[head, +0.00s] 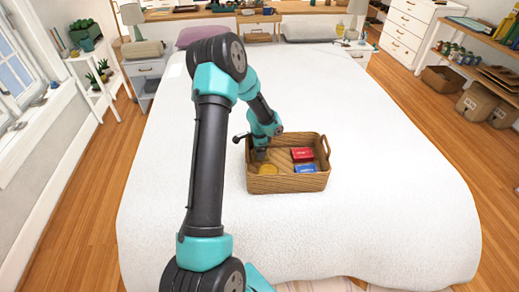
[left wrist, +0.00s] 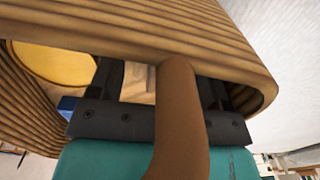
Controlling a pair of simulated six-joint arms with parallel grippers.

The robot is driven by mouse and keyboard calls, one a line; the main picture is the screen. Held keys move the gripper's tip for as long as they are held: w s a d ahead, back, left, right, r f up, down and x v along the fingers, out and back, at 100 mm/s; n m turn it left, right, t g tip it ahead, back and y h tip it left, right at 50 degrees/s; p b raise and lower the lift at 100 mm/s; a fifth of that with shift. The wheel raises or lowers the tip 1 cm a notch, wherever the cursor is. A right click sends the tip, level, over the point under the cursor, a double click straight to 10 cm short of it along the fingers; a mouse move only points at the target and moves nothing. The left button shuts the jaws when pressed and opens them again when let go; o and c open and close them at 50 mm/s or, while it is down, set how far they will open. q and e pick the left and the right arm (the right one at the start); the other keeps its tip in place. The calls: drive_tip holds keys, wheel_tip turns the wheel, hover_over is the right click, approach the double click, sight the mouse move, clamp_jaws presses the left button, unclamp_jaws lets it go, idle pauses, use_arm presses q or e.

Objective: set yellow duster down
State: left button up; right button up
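A wicker basket (head: 290,183) stands on the white bed. In it, a flat, round yellow item (head: 268,169) lies at the near left; it also shows in the left wrist view (left wrist: 62,64). I see no other yellow thing that could be the duster. My left gripper (head: 261,155) reaches down at the basket's left side, just behind the yellow item and apart from it. In the left wrist view its dark fingers (left wrist: 160,88) stand apart, partly hidden by the brown basket handle (left wrist: 178,110). I see nothing held between them. My right gripper is not in view.
A red box (head: 302,154) and a blue box (head: 305,169) lie in the basket's right half. The basket's rim and handle are close around my left gripper. The bed cover (head: 400,190) is clear right of the basket and in front.

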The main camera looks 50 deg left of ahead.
use_arm(q)
drive_tip(key=shift+s+d+f, duration=0.2)
drive_tip(key=shift+d+f, duration=0.05)
drive_tip(key=shift+f, duration=0.25)
wheel_tip(320, 180, up, 14)
drive_tip(key=shift+w+a+f, duration=0.15)
drive_tip(key=shift+f, duration=0.1)
idle(0.5)
